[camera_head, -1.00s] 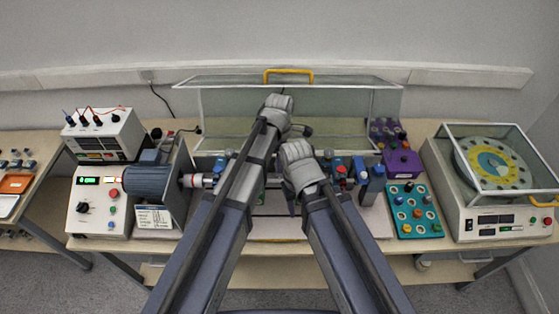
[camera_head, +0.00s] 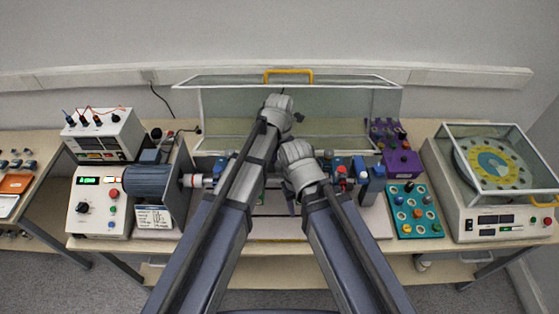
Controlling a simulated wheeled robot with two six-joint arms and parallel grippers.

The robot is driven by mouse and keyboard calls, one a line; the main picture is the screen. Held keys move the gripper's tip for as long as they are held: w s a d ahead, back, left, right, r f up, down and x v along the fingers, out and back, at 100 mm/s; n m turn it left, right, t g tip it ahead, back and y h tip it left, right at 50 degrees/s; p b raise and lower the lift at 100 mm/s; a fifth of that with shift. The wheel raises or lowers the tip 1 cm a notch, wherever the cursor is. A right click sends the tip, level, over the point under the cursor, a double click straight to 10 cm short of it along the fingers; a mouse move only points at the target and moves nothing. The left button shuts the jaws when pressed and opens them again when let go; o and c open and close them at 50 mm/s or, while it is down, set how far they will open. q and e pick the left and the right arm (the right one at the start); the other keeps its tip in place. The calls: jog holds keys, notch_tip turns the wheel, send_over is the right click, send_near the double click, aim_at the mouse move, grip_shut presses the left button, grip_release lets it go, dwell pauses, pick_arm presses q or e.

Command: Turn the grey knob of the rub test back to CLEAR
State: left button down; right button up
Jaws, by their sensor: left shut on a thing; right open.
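The grey knob of the rub test cannot be made out; my arms cover the middle of the bench. My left gripper (camera_head: 299,118) is the higher one, over the middle of the rig in front of the clear guard. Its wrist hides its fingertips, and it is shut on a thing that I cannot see. My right gripper (camera_head: 291,203) is lower and close beside it, mostly hidden behind its own wrist. It is open, with nothing visible in it.
The raised clear guard (camera_head: 230,105) with a yellow handle stands behind the rig. A motor (camera_head: 147,181) and control box (camera_head: 88,215) are at left. Blue blocks (camera_head: 375,178), a teal tray (camera_head: 420,228), a purple box (camera_head: 402,163) and a covered turntable unit (camera_head: 480,222) are at right.

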aim_at(279, 164)
pick_arm(q)
jog(key=shift+n, duration=0.6)
jog(key=shift+c, duration=2.2)
grip_release()
jog(key=shift+r, duration=0.1)
notch_tip(279, 164, up, 8)
jog(key=p, duration=0.8)
jog(key=shift+f, duration=0.2)
jog(key=shift+a, duration=0.1)
